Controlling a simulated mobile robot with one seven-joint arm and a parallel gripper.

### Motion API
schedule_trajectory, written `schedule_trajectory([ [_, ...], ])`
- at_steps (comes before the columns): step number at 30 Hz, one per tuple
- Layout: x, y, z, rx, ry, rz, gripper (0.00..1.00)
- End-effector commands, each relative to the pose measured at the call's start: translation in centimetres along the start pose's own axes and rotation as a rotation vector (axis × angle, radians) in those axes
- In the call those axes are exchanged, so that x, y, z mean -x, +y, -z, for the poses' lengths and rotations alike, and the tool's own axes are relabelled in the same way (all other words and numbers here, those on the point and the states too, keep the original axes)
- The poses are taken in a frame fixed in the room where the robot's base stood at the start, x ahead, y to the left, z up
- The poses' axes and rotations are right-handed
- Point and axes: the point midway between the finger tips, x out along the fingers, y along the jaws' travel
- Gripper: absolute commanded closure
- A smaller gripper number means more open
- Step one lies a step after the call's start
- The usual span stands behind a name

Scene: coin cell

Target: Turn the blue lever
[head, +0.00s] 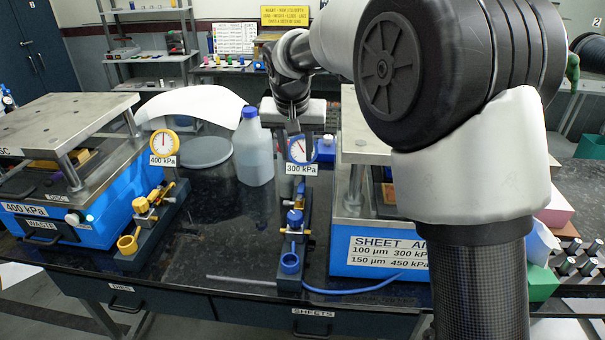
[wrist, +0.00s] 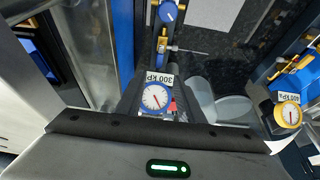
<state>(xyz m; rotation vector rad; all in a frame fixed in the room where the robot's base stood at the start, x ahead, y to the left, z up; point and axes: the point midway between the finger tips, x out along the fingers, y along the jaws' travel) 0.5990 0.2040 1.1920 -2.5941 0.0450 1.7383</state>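The blue lever (head: 295,218) sits on the dark regulator stand with the blue-rimmed gauge (head: 301,150) labelled 300 kPa. In the wrist view a blue knob-like part (wrist: 168,13) shows at the top, above the 300 kPa gauge (wrist: 156,97). My gripper (head: 292,125) hangs pointing down just behind and above the gauge, apart from the lever. Its fingers are dark and small in the head view, and I cannot make out a gap between them. In the wrist view its grey body fills the bottom.
A yellow twin regulator (head: 142,205) with a 400 kPa gauge (head: 163,143) stands left. A blue-capped bottle (head: 252,155) stands close left of my gripper. Blue-sided presses flank both sides. A grey rod (head: 240,280) and blue hose (head: 365,288) lie at the front.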

Motion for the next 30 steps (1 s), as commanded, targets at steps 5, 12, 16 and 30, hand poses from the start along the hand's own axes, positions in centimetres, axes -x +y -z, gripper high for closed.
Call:
schedule_trajectory([
  [5,-0.8,-0.1,0.0,0.001,-0.002,-0.001,0.66],
  [12,-5.1,0.0,-0.1,0.000,-0.005,-0.002,0.66],
  [16,-8.0,0.0,-0.1,-0.001,-0.005,-0.002,0.66],
  [30,-16.4,-0.1,0.0,0.000,-0.002,0.000,0.66],
])
